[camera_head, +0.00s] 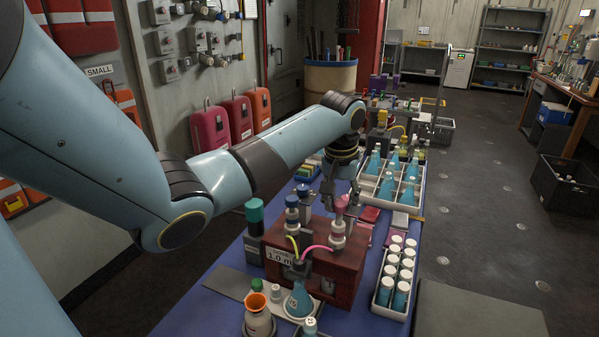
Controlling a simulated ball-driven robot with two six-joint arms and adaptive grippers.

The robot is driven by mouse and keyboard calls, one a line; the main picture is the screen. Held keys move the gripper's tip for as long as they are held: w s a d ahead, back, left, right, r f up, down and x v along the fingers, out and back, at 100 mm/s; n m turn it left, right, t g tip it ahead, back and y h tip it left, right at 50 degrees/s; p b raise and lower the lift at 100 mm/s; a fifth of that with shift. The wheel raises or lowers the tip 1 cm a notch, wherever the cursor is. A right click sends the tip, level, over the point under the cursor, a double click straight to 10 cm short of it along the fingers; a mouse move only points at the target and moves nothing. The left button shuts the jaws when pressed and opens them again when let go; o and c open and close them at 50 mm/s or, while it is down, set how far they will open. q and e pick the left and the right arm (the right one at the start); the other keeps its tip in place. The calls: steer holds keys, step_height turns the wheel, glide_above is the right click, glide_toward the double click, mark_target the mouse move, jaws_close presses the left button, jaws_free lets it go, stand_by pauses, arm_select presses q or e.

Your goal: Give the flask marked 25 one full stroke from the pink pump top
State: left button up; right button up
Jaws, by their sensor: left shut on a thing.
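The pink pump top (341,204) stands upright at the right of a dark red pump rack (344,277). My left gripper (341,193) comes down from above and is shut on the pink pump top. A pink tube (317,248) curves left from this pump towards a blue conical flask (299,301) in front of the rack. The flask stands upright on a pale tray; its small mark is too small to read for certain. My right gripper is not in view.
A blue-topped pump (292,203) with a yellow tube stands left of the pink one.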

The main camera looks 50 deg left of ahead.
arm_select(q)
steer(key=shift+f+b, duration=0.3)
steer(key=shift+f, duration=0.65)
stand_by(0.3)
steer(key=o, duration=0.8)
steer(key=shift+o, duration=0.2)
step_height(320, 180, up, 5)
steer(key=p, duration=0.6)
steer(key=shift+r, duration=1)
